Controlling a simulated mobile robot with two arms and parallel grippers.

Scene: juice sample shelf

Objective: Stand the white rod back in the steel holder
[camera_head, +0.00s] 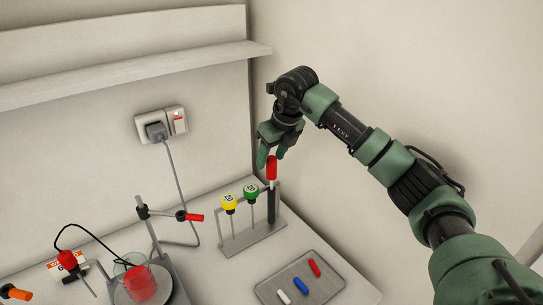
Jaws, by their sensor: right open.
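A short white rod (284,296) lies flat in a shallow grey tray (327,294) at the lower middle, in line with a blue and a red piece. The steel holder (254,238) stands behind the tray against the wall. It holds a yellow-topped piece (229,203), a green-topped piece (251,191) and, at its right end, an upright dark rod with a red top (272,170). My right gripper (272,157) is open, pointing down, with its fingertips at the red top. Whether they touch it is unclear. My left gripper is out of view.
A clamp stand (152,233) with a red-handled clamp stands left of the holder. A beaker of red liquid (141,283) sits on a round plate. A cable hangs from the wall socket (160,127). A shelf (130,70) runs above.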

